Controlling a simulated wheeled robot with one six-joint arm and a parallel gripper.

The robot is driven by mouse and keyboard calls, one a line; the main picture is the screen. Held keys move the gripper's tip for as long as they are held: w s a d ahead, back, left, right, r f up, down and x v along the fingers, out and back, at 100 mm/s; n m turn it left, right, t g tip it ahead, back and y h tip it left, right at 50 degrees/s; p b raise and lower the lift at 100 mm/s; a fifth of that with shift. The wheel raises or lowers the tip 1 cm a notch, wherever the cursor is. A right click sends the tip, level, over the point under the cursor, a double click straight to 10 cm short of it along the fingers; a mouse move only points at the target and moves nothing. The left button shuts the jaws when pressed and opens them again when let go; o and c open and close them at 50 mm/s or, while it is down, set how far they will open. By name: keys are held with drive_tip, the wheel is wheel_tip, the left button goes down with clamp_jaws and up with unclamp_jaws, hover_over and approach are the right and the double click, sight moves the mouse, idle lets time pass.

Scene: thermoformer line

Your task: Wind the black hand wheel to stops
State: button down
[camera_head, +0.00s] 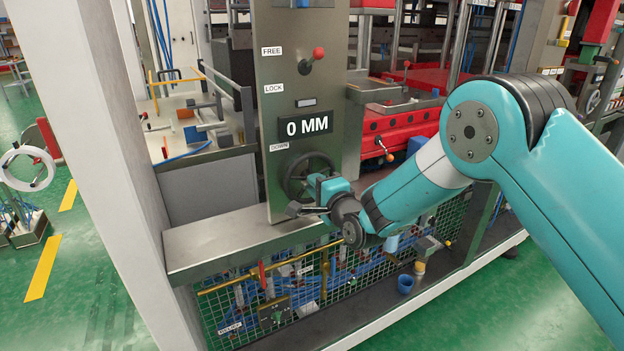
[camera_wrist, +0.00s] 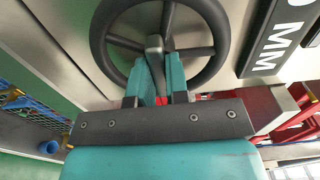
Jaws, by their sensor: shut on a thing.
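The black hand wheel (camera_head: 308,155) sits on the upright grey metal panel, below the display, which reads 0 MM (camera_head: 306,126). A DOWN label (camera_head: 279,147) is above and left of the wheel. In the wrist view, the wheel (camera_wrist: 219,22) shows as a spoked ring. My gripper (camera_head: 312,197) is at the front of the wheel and covers its lower part. In the wrist view, my gripper (camera_wrist: 162,85) has its teal fingers shut on the wheel's grey handle (camera_wrist: 155,45). The fingers hide the handle's lower part.
A white post (camera_head: 100,130) is at the left.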

idle(0.4)
drive_tip(key=shift+m+p, duration=0.35)
drive_tip(key=shift+m, duration=1.15)
drive_tip(key=shift+m+p, duration=0.5)
drive_tip(key=shift+m, duration=0.9)
drive_tip(key=m+p, duration=0.1)
drive_tip(key=m, duration=0.1)
drive_tip(key=shift+m, duration=0.4)
